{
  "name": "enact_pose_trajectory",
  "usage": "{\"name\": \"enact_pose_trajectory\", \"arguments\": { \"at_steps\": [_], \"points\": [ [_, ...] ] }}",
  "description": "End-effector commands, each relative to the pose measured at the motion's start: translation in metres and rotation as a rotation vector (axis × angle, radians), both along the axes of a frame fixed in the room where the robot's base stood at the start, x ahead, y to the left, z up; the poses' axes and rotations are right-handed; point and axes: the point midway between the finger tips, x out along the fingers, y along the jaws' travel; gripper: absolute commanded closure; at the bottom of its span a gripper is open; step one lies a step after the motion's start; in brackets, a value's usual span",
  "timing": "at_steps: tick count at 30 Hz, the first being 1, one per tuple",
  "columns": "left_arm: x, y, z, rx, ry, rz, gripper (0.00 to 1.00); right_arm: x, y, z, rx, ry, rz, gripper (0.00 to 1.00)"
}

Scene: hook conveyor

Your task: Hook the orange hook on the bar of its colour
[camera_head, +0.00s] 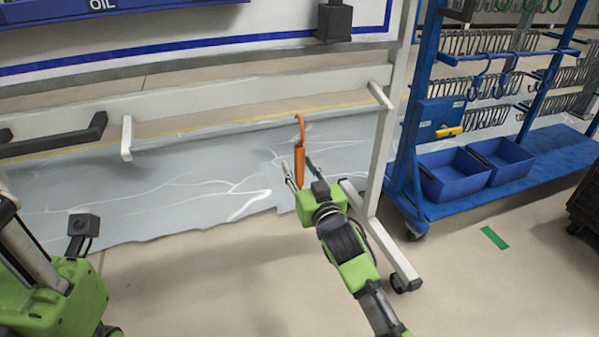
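The orange hook (299,162) stands upright in front of the rack, with its curved top at a thin pale bar (215,128) between two white end brackets. My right gripper (297,164) is around the hook's lower shank. Its fingers are spread on either side, with small gaps to the shank. My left arm is at the lower left edge; its fingers are not clear.
A black bar (60,140) is at the left of the rack. A black block (334,22) is on the panel above. At right, a blue rack (405,150) carries several hooks and blue bins (455,178). A white rack leg (395,255) stands beside my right arm. Open floor lies in front.

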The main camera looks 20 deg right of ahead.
Motion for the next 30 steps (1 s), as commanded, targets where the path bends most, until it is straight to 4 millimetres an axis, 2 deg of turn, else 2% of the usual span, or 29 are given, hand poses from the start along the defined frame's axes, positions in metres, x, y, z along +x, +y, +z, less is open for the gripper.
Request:
{"name": "enact_pose_trajectory", "arguments": {
  "at_steps": [10,11,14,15,17,18,19,20,30],
  "points": [
    [-0.0010,-0.0002,0.0016,0.000,-0.007,0.000,0.76,0.0038,-0.0001,0.0002,0.000,0.001,0.000,0.65],
    [-0.0010,-0.0002,0.0016,0.001,-0.008,0.000,0.76,0.0038,-0.0001,0.0002,0.000,0.001,0.000,0.70],
    [-0.0011,-0.0003,0.0016,0.001,-0.008,0.000,0.76,0.0037,-0.0001,0.0002,0.000,0.001,0.000,0.96],
    [-0.0011,-0.0003,0.0016,0.001,-0.008,-0.001,0.76,0.0037,-0.0001,0.0001,0.000,0.001,0.000,1.00],
    [-0.0012,-0.0003,0.0016,0.001,-0.008,-0.001,0.76,0.0036,-0.0002,0.0001,0.000,0.001,0.000,1.00],
    [-0.0012,-0.0003,0.0016,0.001,-0.009,-0.001,0.76,0.0036,-0.0002,0.0001,0.000,0.001,0.000,0.89],
    [-0.0012,-0.0003,0.0016,0.001,-0.008,-0.001,0.76,0.0036,-0.0001,0.0001,0.000,0.001,0.000,0.96],
    [-0.0012,-0.0003,0.0016,0.001,-0.009,-0.001,0.76,0.0036,-0.0001,0.0001,-0.001,0.001,0.000,1.00],
    [-0.0011,-0.0003,0.0015,0.001,-0.008,-0.001,0.76,0.0035,-0.0001,0.0000,-0.001,0.001,0.000,1.00]
  ]
}}
